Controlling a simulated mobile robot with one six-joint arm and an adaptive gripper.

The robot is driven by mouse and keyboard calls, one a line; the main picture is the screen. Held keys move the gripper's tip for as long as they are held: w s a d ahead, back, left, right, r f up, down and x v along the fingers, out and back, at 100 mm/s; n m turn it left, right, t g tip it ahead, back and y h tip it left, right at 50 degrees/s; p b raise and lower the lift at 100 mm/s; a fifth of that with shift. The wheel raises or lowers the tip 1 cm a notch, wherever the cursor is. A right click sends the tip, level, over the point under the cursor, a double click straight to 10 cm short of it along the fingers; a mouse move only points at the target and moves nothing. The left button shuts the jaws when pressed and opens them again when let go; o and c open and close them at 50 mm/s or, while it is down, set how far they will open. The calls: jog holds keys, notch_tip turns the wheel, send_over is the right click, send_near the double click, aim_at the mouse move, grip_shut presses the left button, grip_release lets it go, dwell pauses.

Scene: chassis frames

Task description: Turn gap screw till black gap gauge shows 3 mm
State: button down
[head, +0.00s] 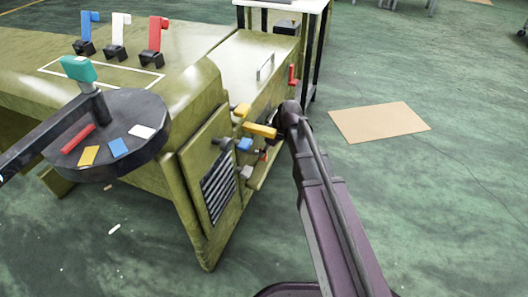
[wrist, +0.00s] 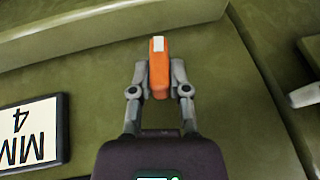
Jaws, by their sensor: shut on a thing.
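In the wrist view my gripper (wrist: 157,85) is shut on an orange handle (wrist: 159,72) with a white mark at its top end, on the olive machine face. I take this handle to be the gap screw, though no label shows on it. The black-framed gauge (wrist: 64,130) is at the left edge of the wrist view, partly cut off. Its white face shows 4 and MM, turned in the picture. In the head view my gripper (head: 265,152) is at the machine's right side, small and partly hidden by my arm. I cannot make out the gauge there.
The olive machine (head: 190,150) has yellow (head: 260,130), blue (head: 244,144) and red (head: 292,75) handles close around my arm. A black disc (head: 125,110) with coloured plates stands at left. Blue, white and red levers stand behind. The floor at right is open, with a tan sheet (head: 380,121).

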jog(key=shift+s+t, duration=0.1)
jog(key=shift+t, duration=0.6)
jog(key=c, duration=0.6)
grip_release()
jog(key=shift+w+g, duration=0.2)
jog(key=shift+g, duration=0.2)
